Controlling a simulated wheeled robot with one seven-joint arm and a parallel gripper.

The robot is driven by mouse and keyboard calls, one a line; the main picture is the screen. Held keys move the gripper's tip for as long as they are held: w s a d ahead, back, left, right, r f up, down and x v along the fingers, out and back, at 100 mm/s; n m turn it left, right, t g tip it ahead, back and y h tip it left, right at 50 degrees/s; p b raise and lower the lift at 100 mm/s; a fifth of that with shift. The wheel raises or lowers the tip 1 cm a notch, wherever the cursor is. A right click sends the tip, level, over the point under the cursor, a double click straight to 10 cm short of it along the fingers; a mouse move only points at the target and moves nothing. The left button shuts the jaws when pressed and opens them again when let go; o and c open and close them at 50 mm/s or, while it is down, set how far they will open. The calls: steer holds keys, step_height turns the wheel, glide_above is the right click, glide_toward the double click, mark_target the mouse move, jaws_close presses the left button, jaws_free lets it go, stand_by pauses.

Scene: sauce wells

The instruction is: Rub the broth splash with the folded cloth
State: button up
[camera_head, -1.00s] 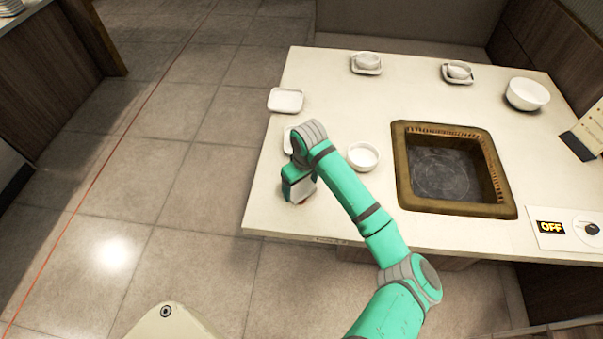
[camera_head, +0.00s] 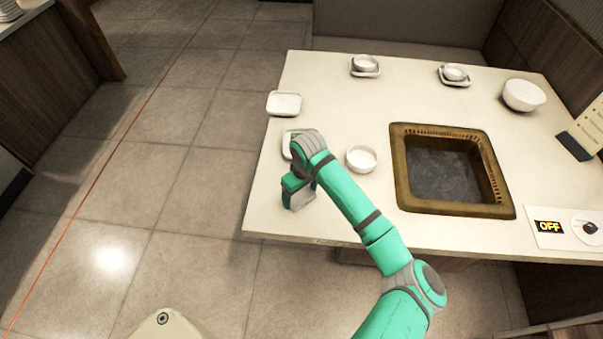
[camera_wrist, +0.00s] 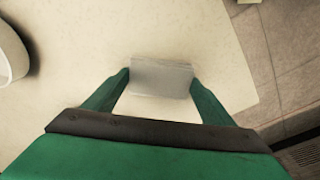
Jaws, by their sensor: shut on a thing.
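My gripper (camera_head: 296,190) is low over the table's near left corner in the head view. In the wrist view, my gripper (camera_wrist: 161,80) is shut on the folded cloth (camera_wrist: 160,68), a pale grey, flat rectangle with its ends between the two green fingers. In the head view a little of the cloth (camera_head: 301,199) shows below the gripper. It is at or very near the tabletop; I cannot tell if it touches. The broth splash is not visible in either current view.
A white bowl (camera_head: 361,159) stands right of my gripper on the white table (camera_head: 335,95). A square dish (camera_head: 284,103) lies at the left edge, and another is partly behind my wrist. The sunken brown-framed cooker (camera_head: 400,165) is farther right. The table's near and left edges are close.

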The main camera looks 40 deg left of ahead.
steer(key=shift+w+a, duration=0.25)
steer(key=shift+w, duration=0.05)
steer(key=shift+w+a+r, duration=0.1)
steer(key=shift+w, duration=0.1)
steer(key=shift+s+r, duration=0.15)
steer(key=shift+r, duration=3.85)
